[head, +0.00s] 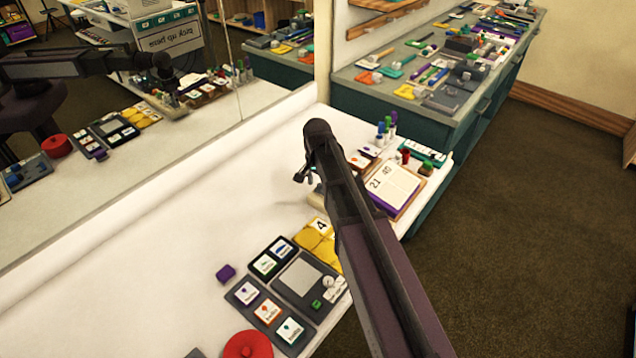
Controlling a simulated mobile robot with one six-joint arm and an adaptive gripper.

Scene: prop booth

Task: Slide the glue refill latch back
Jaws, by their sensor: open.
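I cannot pick out a glue refill latch for certain in the head view. A dark grey panel (239,300) lies on the white table, with several picture cards, a light grey plate (299,279) and a small green piece (316,304) on it. My gripper (303,178) is open above the table, beyond the panel and the yellow pieces. Nothing shows between its fingers. My arm crosses the view from the lower right and hides part of the table.
Yellow pieces (314,236) lie beyond the panel, and a red round object (247,346) is at the bottom edge. A calendar (393,188) and upright markers (387,130) stand right of my arm. A mirror (150,100) backs the table. The table's left part is clear.

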